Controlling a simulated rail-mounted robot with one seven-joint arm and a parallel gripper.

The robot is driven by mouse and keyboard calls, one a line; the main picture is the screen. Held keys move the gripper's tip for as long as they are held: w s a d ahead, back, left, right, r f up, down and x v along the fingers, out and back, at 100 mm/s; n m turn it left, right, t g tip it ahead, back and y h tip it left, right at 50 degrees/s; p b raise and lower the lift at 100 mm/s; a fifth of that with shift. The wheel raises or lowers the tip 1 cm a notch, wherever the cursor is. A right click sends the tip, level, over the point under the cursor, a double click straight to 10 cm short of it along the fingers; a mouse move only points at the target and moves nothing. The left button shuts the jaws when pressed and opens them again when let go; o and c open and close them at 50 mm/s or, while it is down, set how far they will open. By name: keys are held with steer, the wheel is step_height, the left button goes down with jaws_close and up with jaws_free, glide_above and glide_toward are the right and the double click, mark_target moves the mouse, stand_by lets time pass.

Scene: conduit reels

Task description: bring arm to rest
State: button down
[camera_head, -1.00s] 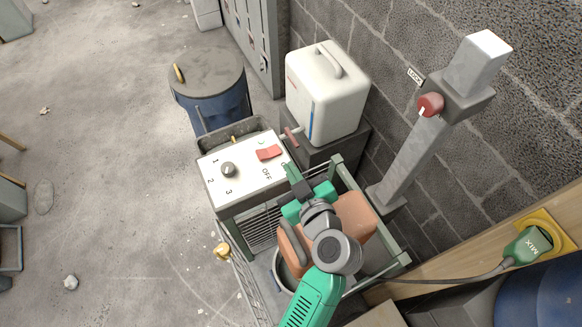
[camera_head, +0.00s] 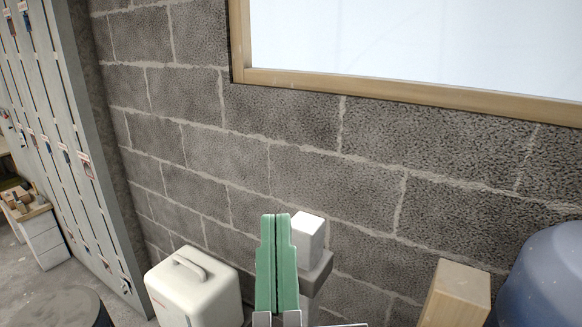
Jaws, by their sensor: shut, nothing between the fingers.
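My gripper (camera_head: 275,216) points up in the lower middle of the head camera view. Its two green fingers lie flat against each other with nothing between them. The fingers stand in front of the block wall and just left of the grey post with the white top (camera_head: 308,238), partly covering it. I cannot tell whether they touch the post. The rest of my arm is cut off by the bottom edge.
A white box with a handle (camera_head: 192,290) stands at lower left. A blue barrel (camera_head: 552,275) and a wooden post (camera_head: 455,292) are at lower right. Grey lockers (camera_head: 62,130) line the left. A wood-framed window (camera_head: 420,45) is above. The wall (camera_head: 215,130) ahead is bare.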

step_height(320, 180, up, 23)
steer(key=s+m+p, duration=0.1)
steer(key=s+p, duration=0.1)
steer(key=p, duration=1.8)
steer(key=shift+d+t+h+p, duration=0.3)
steer(key=shift+d+t+h, duration=0.1)
steer(key=shift+f, duration=0.15)
